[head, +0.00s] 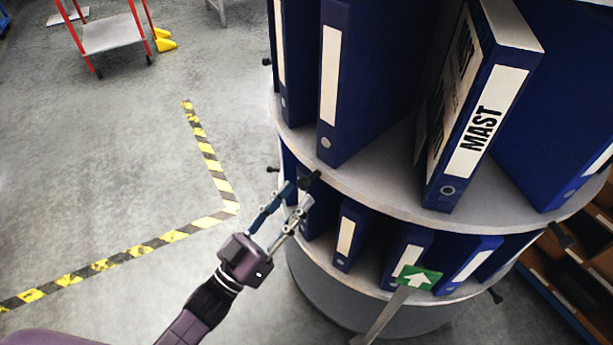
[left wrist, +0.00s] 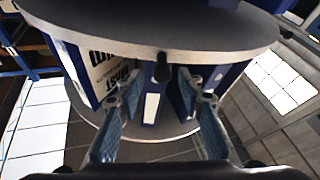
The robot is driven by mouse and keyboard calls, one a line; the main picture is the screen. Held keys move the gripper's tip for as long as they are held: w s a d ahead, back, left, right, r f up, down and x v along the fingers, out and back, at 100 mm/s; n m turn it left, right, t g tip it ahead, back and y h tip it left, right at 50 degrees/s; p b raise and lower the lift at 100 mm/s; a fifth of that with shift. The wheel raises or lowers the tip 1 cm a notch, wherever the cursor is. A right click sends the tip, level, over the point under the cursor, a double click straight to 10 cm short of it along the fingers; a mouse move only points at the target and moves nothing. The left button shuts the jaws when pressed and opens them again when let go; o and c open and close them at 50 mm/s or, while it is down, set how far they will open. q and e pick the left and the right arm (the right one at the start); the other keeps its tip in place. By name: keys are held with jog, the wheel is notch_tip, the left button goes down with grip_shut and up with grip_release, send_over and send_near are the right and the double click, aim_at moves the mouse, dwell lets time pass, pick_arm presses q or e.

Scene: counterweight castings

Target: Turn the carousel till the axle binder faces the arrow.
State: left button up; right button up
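The carousel (head: 350,180) is a round grey rack holding blue binders on two tiers. The binder labelled MAST (head: 475,120) stands on the upper tier, right of the arrow. No label reading AXLE shows; the other spines in view look blank. The white arrow on a green plate (head: 418,279) stands in front of the lower tier and points up at the carousel. My left gripper (head: 293,194) is open at the carousel's left front, its fingertips close to a black peg (head: 310,181) on the rim. In the left wrist view that peg (left wrist: 162,68) shows between the spread fingers (left wrist: 163,100); contact is unclear.
More black pegs stick out around the rim, such as one at the right (head: 560,235). Wooden shelving (head: 570,285) stands close at the right. A red-framed cart (head: 108,35) is at the back left. The floor left, with yellow-black tape (head: 130,252), is open.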

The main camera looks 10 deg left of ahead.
aim_at(306, 182)
pick_arm(q)
jog(key=p+x, duration=0.1)
jog(key=x, duration=0.4)
jog(key=shift+w+f, duration=0.1)
jog(key=shift+a, duration=0.1)
grip_shut()
